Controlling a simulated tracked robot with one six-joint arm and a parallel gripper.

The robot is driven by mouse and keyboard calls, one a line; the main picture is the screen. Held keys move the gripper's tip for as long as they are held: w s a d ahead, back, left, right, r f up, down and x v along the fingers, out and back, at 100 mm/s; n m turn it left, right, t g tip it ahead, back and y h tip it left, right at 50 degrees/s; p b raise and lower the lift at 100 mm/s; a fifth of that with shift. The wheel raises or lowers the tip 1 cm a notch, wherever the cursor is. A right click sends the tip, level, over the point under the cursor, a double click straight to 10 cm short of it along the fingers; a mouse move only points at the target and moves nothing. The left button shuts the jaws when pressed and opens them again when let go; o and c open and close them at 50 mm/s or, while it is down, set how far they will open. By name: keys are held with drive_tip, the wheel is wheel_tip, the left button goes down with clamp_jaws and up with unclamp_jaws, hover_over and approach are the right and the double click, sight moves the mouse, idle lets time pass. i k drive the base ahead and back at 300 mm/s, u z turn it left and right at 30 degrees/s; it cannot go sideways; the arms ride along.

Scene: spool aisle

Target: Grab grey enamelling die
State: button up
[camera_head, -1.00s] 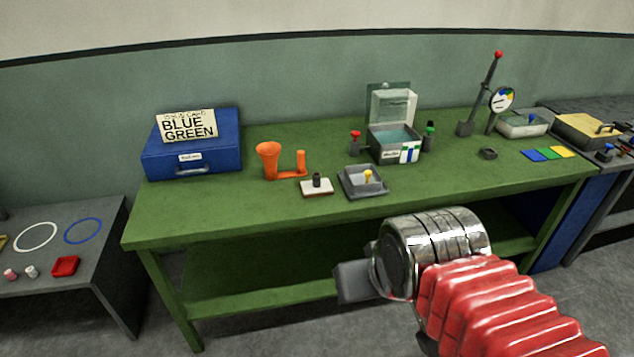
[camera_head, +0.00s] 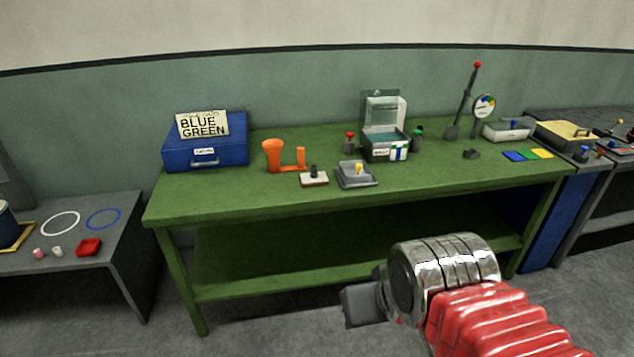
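My gripper (camera_head: 362,306) shows as a grey block at the end of my arm, low in front of the bench and well apart from the piece. Its fingers cannot be made out, so I cannot tell if it is open or shut. Nothing is visible in it.
The bench holds a blue case (camera_head: 205,156), an orange stand (camera_head: 273,157), a grey tray (camera_head: 357,175), a box with a raised clear lid (camera_head: 386,148) and a red-knobbed lever (camera_head: 465,103). Blue, green and yellow squares (camera_head: 528,155) lie right. Lower grey tables stand on both sides.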

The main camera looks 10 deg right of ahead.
sight(314, 168)
drive_tip(key=k, duration=0.65)
drive_tip(key=u, duration=0.4)
drive_tip(key=i, duration=0.8)
drive_tip(key=u, duration=0.5)
drive_tip(key=i, duration=1.65)
drive_tip(key=z, duration=0.75)
drive_tip(key=i, duration=0.45)
drive_tip(key=z, duration=0.2)
